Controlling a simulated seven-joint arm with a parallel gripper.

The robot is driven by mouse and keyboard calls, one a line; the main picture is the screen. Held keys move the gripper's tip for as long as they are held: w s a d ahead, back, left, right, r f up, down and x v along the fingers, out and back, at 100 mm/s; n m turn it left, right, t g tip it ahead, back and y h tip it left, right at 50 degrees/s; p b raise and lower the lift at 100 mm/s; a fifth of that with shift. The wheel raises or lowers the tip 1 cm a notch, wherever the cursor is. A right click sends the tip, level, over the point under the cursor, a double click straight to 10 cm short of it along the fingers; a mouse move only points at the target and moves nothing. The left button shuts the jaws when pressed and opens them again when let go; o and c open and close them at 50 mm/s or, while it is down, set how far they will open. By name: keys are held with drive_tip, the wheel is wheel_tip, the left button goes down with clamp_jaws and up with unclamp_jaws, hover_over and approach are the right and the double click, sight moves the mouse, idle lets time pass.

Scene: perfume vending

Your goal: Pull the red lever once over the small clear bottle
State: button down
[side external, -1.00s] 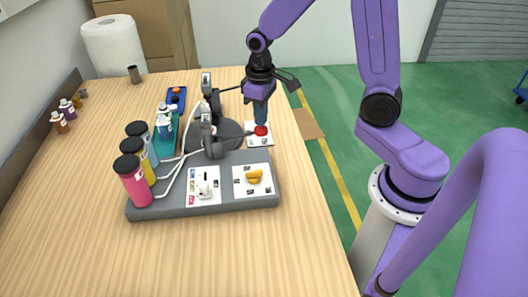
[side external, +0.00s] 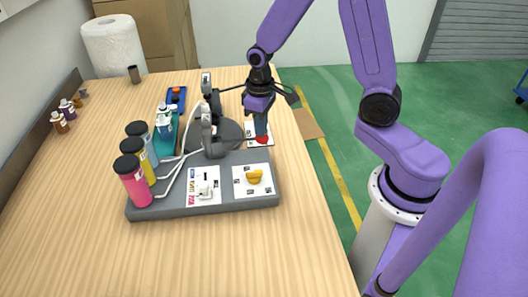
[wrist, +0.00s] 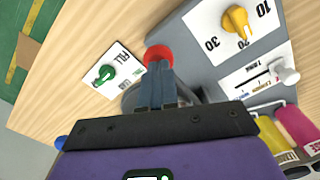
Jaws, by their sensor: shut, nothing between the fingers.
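The red lever knob (side external: 262,140) sits at the right side of the grey dispenser, near the table's right edge. My gripper (side external: 262,133) points down with its blue-grey fingers shut and empty, right at the knob. In the wrist view the red knob (wrist: 158,53) shows just beyond the fingertips (wrist: 159,66) and is partly covered by them; they look in contact or nearly so. I cannot make out the small clear bottle in any view.
The grey base (side external: 235,204) carries a yellow dial (side external: 254,176) and a white slider (wrist: 285,72). A green knob (wrist: 104,73) is on a card beside the red knob. The front of the table is clear.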

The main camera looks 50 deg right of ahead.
drive_tip(key=shift+f, duration=1)
wheel_tip(320, 180, up, 9)
idle(1.1)
idle(0.9)
drive_tip(key=s+a+r+n, duration=0.1)
drive_tip(key=s+n, duration=0.3)
drive_tip(key=s, duration=0.7)
drive_tip(key=s+a+r+n, duration=0.2)
drive_tip(key=s+n, duration=0.3)
drive_tip(key=s, duration=0.6)
drive_tip(key=shift+s+a+n, duration=0.2)
drive_tip(key=shift+a+n, duration=0.1)
drive_tip(key=shift+a, duration=0.6)
